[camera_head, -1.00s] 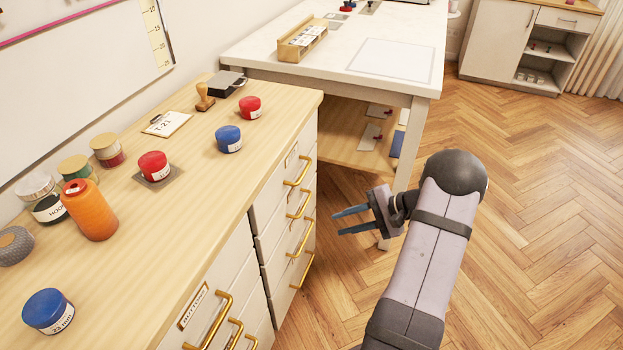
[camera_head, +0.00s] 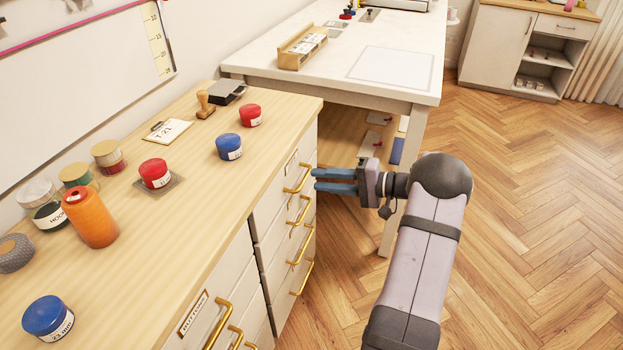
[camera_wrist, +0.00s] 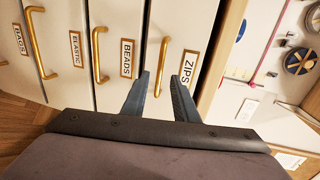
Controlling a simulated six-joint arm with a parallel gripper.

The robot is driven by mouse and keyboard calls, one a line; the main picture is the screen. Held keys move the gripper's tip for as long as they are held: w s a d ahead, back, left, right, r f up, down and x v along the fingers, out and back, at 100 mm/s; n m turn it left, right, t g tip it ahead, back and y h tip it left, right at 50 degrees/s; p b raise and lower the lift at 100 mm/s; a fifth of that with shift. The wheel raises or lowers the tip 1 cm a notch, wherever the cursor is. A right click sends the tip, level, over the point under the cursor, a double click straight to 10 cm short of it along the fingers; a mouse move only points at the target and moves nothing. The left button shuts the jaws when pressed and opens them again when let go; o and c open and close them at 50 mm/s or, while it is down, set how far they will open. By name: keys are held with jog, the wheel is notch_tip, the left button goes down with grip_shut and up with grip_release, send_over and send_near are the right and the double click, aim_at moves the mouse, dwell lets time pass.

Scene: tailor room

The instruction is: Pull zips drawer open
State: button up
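The ZIPS drawer (camera_head: 285,172) is the top drawer of the right stack in the wooden-topped cabinet, and it is closed. Its label (camera_wrist: 188,67) reads ZIPS in the wrist view. Its brass bar handle (camera_head: 299,179) also shows in the wrist view (camera_wrist: 163,65), lying between my two fingers in the picture. My gripper (camera_head: 315,180) is open, with blue-grey fingers pointing left at the drawer front, at about the handle's height. The fingertips are very close to the handle; I cannot tell whether they touch it. Nothing is held.
The BEADS handle (camera_wrist: 97,55) and other closed drawers lie below. The cabinet top (camera_head: 200,230) carries jars, an orange spool (camera_head: 90,218) and a stamp (camera_head: 205,104). A white table (camera_head: 335,85) with a leg stands behind my gripper. Floor to the right is clear.

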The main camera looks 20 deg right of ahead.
jog(key=shift+x, duration=1.9)
grip_shut()
